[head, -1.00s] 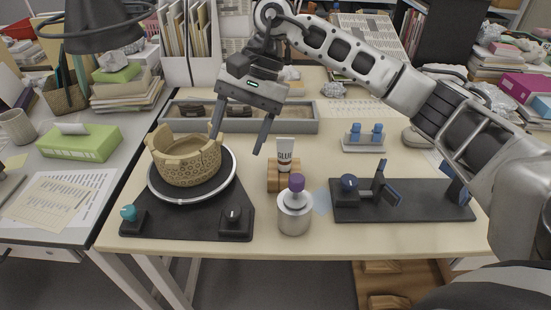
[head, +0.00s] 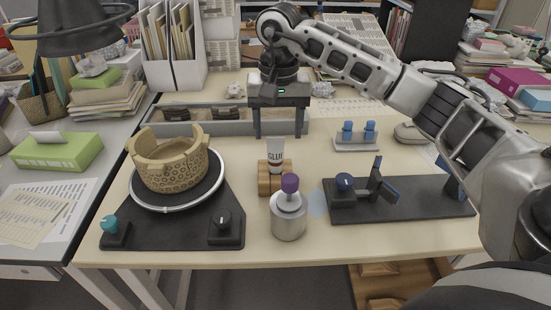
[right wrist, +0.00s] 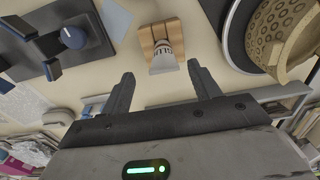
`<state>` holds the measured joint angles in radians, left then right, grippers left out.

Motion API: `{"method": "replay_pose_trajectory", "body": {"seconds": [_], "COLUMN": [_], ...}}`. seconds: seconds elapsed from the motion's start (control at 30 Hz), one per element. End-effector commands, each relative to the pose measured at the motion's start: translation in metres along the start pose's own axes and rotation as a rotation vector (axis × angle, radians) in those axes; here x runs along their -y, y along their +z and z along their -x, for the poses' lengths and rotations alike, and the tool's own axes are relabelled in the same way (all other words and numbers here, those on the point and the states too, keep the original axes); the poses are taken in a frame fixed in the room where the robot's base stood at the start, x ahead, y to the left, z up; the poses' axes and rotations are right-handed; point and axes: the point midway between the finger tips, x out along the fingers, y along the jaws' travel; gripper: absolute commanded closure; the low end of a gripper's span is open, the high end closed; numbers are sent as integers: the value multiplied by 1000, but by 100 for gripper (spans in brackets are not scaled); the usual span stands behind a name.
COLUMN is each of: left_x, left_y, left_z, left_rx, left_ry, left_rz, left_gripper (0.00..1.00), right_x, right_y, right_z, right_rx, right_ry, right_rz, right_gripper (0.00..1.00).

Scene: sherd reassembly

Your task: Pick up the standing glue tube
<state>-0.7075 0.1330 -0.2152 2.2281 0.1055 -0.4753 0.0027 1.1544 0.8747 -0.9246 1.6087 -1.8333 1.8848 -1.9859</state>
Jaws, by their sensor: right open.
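The glue tube (head: 276,155) is white with dark lettering and stands upright in a small wooden block (head: 270,178) near the middle of the table. My right gripper (head: 278,135) is open and empty, just behind and above the tube in the head view. In the right wrist view the tube (right wrist: 163,58) and its wooden block (right wrist: 160,36) show beyond the gap between the two fingers (right wrist: 163,88), apart from both. My left gripper is not in view.
A bottle with a purple cap (head: 289,212) stands right in front of the wooden block. A partial patterned pot (head: 172,170) sits on a round turntable at left. A dark clamp stand (head: 410,205) lies at right. A grey tray (head: 180,128) is behind.

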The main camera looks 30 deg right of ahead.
Motion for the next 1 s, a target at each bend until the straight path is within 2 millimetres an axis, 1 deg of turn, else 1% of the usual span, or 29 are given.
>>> {"method": "replay_pose_trajectory", "body": {"seconds": [0.07, 0.33, 0.47, 0.67, 0.7, 0.77, 0.8, 1.0], "left_x": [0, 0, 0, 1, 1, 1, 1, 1], "left_y": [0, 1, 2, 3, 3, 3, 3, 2], "left_z": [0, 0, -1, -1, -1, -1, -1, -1], "left_rx": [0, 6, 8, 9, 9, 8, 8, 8], "left_ry": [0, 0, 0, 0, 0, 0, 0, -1], "left_rz": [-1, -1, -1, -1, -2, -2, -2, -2], "left_gripper": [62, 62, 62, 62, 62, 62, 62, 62], "right_x": [1, 4, 5, 5, 5, 5, 5, 5], "right_y": [0, -2, -3, -3, -3, -3, -3, -3], "right_z": [-7, -46, -52, -52, -52, -52, -52, -52], "right_rx": [2, 4, 0, 0, 0, 0, 0, 0], "right_ry": [1, 2, 0, -1, -1, -1, -1, -1], "right_rz": [0, -1, 0, 0, 0, 0, 0, 0], "right_gripper": [38, 38, 38, 38, 49, 66, 77, 77]}}
